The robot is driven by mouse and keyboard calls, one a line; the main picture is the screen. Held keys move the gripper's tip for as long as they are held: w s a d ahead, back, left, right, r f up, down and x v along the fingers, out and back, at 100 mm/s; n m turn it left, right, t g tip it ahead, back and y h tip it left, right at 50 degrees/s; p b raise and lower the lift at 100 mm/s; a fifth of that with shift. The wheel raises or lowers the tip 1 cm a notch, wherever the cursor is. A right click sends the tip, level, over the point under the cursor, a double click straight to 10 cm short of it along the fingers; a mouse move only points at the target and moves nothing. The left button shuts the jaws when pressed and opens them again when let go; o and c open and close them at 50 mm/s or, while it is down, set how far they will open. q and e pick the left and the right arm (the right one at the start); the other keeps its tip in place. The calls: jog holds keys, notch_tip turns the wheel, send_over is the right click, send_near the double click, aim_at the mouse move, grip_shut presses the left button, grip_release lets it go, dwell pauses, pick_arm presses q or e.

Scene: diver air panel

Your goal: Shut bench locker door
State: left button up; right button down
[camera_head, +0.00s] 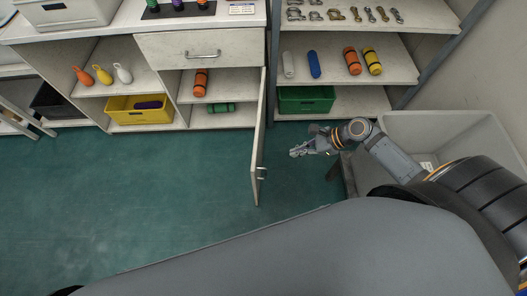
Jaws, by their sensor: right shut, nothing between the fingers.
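The bench locker door (258,145) stands open, swung out from the bench toward me and seen nearly edge-on. Its small handle (262,173) is on the right-hand face near the free edge. The open locker compartment (222,88) shows to the left of the door, with an orange cylinder on its shelf and a green one below. My right gripper (294,153) is shut and empty, to the right of the door and apart from it, with its fingers pointing left toward the handle side. My left gripper is not in view.
A drawer (202,49) sits shut above the locker. A rack shelf (345,67) with cylinders and a green crate (306,99) stand behind my right gripper. A grey bin (440,125) is at the right. The green floor (150,190) left of the door is clear.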

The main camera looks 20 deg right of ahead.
jog(key=a+r+b+x, duration=0.1)
jog(key=x, duration=0.5)
jog(key=r+b+x, duration=0.1)
jog(key=b+x, duration=0.1)
jog(key=x, duration=0.5)
jog(key=shift+w+a, duration=0.35)
jog(key=shift+w, duration=0.05)
jog(key=shift+a, duration=0.1)
